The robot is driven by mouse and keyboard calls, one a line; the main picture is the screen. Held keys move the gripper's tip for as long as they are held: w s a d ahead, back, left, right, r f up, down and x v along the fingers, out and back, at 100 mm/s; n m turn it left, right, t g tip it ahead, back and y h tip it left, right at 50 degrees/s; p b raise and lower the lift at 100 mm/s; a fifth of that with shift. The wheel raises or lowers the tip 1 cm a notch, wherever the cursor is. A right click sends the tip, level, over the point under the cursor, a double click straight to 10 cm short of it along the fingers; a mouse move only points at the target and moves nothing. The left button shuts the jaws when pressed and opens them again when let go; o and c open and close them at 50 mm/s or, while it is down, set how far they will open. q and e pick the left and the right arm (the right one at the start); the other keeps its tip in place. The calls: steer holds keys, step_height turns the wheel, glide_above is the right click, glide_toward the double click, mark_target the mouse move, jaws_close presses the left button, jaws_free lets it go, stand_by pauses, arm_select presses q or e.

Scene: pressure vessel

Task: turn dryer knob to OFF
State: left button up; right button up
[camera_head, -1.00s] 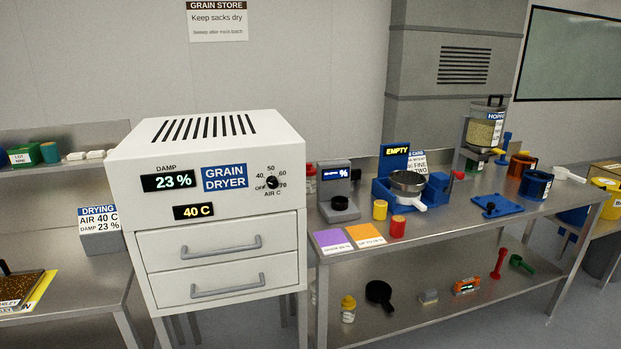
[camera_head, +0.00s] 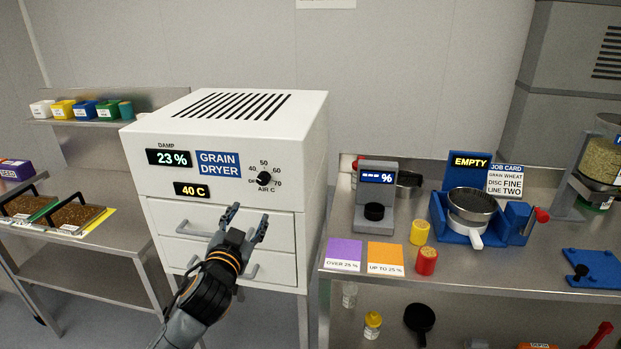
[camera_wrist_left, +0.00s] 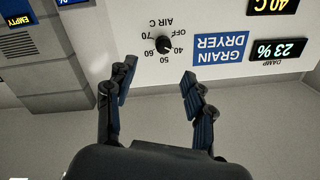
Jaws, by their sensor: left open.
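The white grain dryer (camera_head: 225,145) stands in the middle of the head view. Its black knob (camera_head: 264,179) is on the right of the front panel, amid marks OFF, 40, 50, 60, 70. The displays read DAMP 23 % and 40 C. My left gripper (camera_head: 247,216) is open and empty in front of the upper drawer, below the knob. In the left wrist view, upside down, the knob (camera_wrist_left: 163,44) shows beyond the open fingers (camera_wrist_left: 158,82), with nothing between them. The knob appears to point near 40. My right gripper is not seen.
A steel bench (camera_head: 345,285) on the right holds a moisture meter (camera_head: 375,205), red and yellow cylinders and a blue sieve stand. A left bench (camera_head: 90,262) holds trays of grain.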

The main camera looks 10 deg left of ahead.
mark_target(262, 182)
arm_select(q)
steer(key=w+p, duration=0.1)
steer(key=w, duration=0.3)
steer(key=w+p, duration=0.1)
steer(key=w, duration=0.3)
steer(key=w+a+r+p, duration=0.1)
steer(key=w, duration=0.3)
steer(key=shift+w, duration=0.15)
steer(key=shift+w+d, duration=0.15)
steer(key=shift+w, duration=0.45)
steer(key=shift+c, duration=1)
steer(key=c, duration=0.7)
jaws_close()
steer(key=shift+f, duration=0.1)
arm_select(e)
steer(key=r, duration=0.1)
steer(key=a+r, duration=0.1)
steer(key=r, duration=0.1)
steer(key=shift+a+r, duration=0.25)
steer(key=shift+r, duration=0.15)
